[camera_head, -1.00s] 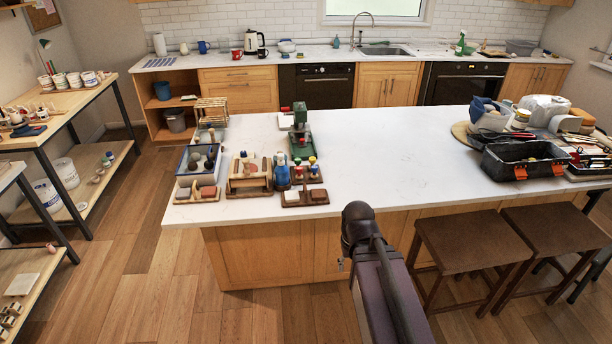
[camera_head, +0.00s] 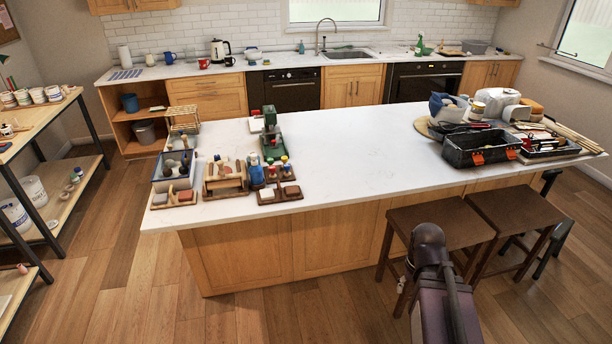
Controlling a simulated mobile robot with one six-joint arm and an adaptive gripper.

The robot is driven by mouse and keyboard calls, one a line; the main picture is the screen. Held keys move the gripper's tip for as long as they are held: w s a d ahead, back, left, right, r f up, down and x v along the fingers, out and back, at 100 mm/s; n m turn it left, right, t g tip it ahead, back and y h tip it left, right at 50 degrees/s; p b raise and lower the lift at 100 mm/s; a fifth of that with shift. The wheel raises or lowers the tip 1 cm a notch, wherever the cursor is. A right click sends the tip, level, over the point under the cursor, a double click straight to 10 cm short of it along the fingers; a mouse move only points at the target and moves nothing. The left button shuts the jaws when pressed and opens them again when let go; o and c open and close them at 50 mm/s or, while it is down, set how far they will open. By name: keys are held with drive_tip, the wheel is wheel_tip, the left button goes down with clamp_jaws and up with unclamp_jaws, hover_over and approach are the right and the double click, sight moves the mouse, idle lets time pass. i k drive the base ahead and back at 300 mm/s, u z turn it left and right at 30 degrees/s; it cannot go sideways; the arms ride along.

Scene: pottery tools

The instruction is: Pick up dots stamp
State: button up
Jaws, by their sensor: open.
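I cannot make out which thing is the dots stamp; the items are too small. Small pottery tools stand in a group at the left end of the white island counter (camera_head: 350,165). A wooden holder (camera_head: 224,190) carries a light roller-like piece and other small items. In front right of it, a small dark wooden tray (camera_head: 265,196) holds blocks, one of them whitish. Several small pieces with red, blue and white tops stand behind this tray. My arm shows at the bottom right, in front of the island by the stools; my gripper cannot be made out.
A blue-rimmed tray (camera_head: 157,185) and a green device (camera_head: 273,147) stand among the tools. A black toolbox (camera_head: 460,154) is at the island's right. Two brown stools (camera_head: 440,222) stand in front. The island's middle is clear. Shelves (camera_head: 62,195) line the left wall.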

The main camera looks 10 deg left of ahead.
sight(273, 170)
drive_tip(key=z, duration=0.5)
drive_tip(key=k, duration=0.95)
drive_tip(key=z, duration=0.55)
drive_tip(key=i, duration=0.9)
drive_tip(key=u, duration=0.55)
drive_tip(key=i, duration=0.8)
drive_tip(key=u, duration=0.75)
drive_tip(key=i, duration=0.5)
drive_tip(key=u, duration=0.85)
drive_tip(key=i, duration=0.55)
drive_tip(key=u, duration=0.25)
